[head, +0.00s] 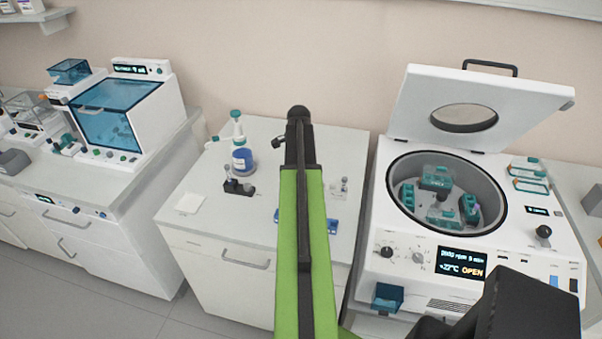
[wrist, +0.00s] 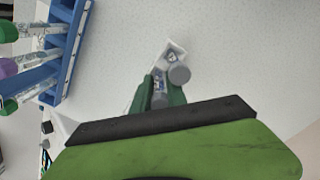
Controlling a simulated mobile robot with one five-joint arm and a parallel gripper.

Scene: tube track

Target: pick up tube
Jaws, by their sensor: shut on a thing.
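My gripper (wrist: 161,92) shows in the wrist view with its two dark green fingers shut on a small tube (wrist: 159,101), of which only a short part shows between them. A round grey cap (wrist: 180,75) is just beyond the fingertips; I cannot tell whether it belongs to the held tube. A small clear and white piece (wrist: 172,52) lies past it. In the head view my green arm hides the gripper and the held tube.
A blue rack (wrist: 72,40) with several capped tubes is at the left in the wrist view; it shows partly behind my arm in the head view (head: 334,226). A wash bottle (head: 242,160) and a black stand (head: 238,187) are left. An open centrifuge (head: 400,235) is right.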

